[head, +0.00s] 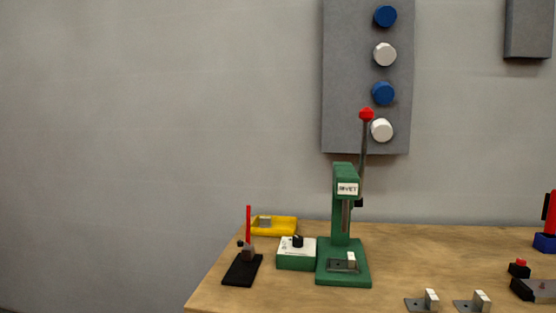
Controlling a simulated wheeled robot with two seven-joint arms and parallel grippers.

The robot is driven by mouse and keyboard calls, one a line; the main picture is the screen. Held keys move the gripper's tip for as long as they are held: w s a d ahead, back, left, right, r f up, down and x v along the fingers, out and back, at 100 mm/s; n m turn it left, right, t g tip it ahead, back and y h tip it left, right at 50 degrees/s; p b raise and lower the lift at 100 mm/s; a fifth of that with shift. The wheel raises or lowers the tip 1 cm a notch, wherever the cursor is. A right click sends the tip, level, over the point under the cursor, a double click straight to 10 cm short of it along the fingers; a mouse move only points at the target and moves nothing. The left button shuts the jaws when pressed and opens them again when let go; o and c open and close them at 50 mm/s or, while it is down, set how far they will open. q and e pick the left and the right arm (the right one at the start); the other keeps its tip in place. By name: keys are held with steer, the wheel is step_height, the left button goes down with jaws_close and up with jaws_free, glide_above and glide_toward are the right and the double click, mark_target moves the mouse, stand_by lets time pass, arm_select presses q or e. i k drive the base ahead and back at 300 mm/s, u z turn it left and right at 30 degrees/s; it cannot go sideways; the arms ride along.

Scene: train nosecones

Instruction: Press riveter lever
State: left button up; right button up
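The riveter (342,210) is a green press on the wooden table, with a label reading "RIVET" on its head. Its lever (363,155) is a grey rod that stands almost upright at the right side of the head, topped by a red knob (366,114). A small metal part with a light block (344,264) sits on the riveter's green base. Neither of my grippers shows in the head view.
The wooden table (420,262) has a green box with a black knob (297,254), a black stand with a red rod (243,268), a yellow item (275,226), and two metal brackets (424,301) at the front. A grey wall panel (345,75) with blue and white knobs hangs behind the lever.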

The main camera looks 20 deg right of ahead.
mark_target(366, 114)
steer(key=u, duration=1.8)
steer(key=k, duration=0.95)
steer(key=z, duration=1.7)
